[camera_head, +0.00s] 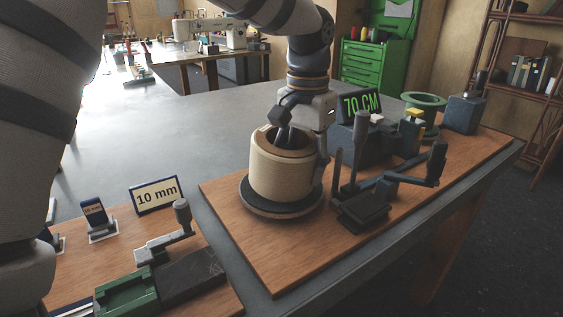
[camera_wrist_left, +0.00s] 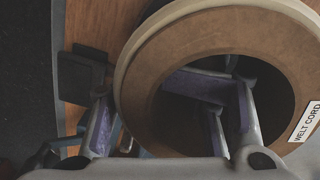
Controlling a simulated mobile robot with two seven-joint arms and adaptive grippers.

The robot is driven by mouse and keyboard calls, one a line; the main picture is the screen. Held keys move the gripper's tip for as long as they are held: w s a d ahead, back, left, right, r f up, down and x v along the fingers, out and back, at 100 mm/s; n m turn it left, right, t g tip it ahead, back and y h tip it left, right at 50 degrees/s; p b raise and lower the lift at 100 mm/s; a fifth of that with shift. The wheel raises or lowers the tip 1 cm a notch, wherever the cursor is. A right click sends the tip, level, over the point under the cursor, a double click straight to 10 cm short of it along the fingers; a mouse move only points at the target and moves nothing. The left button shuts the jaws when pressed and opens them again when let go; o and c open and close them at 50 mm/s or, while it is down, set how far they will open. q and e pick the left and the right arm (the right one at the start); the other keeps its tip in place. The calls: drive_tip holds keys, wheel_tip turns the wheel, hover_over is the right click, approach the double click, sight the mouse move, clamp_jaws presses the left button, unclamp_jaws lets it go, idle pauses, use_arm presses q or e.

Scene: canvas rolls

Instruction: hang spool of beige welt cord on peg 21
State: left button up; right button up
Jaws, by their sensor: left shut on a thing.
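The spool of beige welt cord (camera_head: 280,178) stands upright on a dark round base (camera_head: 254,207) on the right-hand wooden board. My left gripper (camera_head: 305,148) comes down on it from above and is shut on its wall, with one finger in the centre hole and one outside on the right. In the left wrist view the spool's brown top ring (camera_wrist_left: 150,75) carries a WELT CORD label, and the gripper's fingers (camera_wrist_left: 165,122) straddle the ring. I cannot see whether the spool touches the base. No peg marked 21 shows. My right gripper is not in view.
Close right of the spool stands a dark lever device (camera_head: 362,205). Behind it are a 70 CM display (camera_head: 361,104) and a green flanged spool (camera_head: 424,100). A 10 mm sign (camera_head: 156,194) and a green fixture (camera_head: 127,293) are at left.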

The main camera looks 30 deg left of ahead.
use_arm(q)
drive_tip(key=shift+r, duration=0.15)
clamp_jaws()
drive_tip(key=shift+r, duration=0.25)
drive_tip(key=s+a+r, duration=0.7)
drive_tip(key=a+r, duration=0.5)
drive_tip(key=shift+r, duration=0.2)
